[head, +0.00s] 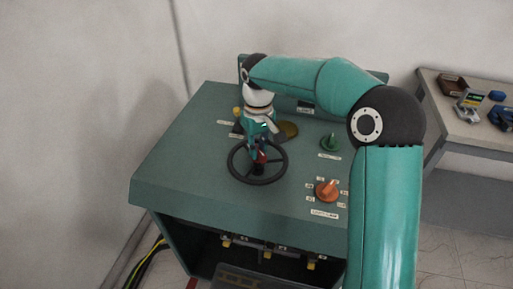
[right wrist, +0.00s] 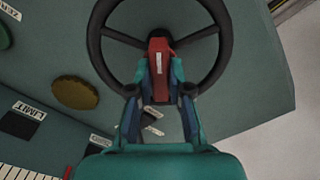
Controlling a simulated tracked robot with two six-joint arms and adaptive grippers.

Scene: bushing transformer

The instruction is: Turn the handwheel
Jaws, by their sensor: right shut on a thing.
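My right gripper (head: 260,153) reaches down to the wheel from behind. In the right wrist view its two fingers (right wrist: 160,80) are closed on a red piece (right wrist: 160,48) with a small white label at the wheel's middle. The red piece hides part of the hub. My left gripper is not in view.
The green console (head: 185,165) also carries an orange rotary knob (head: 327,190) and a green knob (head: 330,142) to the right of the wheel. A brass disc (head: 289,129) sits behind it. A side table (head: 455,130) with tools stands at the right.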

